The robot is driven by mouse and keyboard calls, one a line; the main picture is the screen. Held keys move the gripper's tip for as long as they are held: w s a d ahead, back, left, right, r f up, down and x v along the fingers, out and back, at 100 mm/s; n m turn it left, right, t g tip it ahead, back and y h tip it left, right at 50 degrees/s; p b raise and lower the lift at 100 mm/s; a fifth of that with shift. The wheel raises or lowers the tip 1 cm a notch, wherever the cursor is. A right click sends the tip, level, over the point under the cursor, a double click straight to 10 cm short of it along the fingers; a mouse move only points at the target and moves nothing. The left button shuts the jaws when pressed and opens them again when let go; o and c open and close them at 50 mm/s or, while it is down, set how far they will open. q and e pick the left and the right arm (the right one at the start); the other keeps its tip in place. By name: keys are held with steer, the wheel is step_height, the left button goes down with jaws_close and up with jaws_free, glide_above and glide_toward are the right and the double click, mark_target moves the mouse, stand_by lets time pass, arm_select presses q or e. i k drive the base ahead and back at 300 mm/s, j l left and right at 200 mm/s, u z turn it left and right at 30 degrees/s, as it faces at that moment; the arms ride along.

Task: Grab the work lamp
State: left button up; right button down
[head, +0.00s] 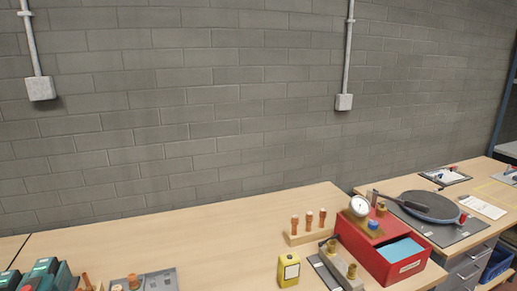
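I cannot make out a work lamp for certain in the head view. A small yellow block-shaped device (289,270) with a pale front panel stands upright near the front edge of the picture, right of centre; whether it is a lamp or a meter I cannot tell. Neither of my grippers is in view, so nothing shows in contact with the device.
A red box (412,269) carrying a round gauge (358,207) stands right of the device, beside a grey metal block (340,266). A wooden rack (309,232) holds copper-coloured pieces. Teal items (40,271) sit at lower left. The bench's middle (210,240) is clear.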

mark_target(289, 270)
steer(key=k+l+u, duration=0.15)
steer(key=u, duration=0.2)
steer(key=k+l+u, duration=0.2)
steer(key=u, duration=0.2)
steer(key=k+l+u, duration=0.35)
steer(key=i+j, duration=0.1)
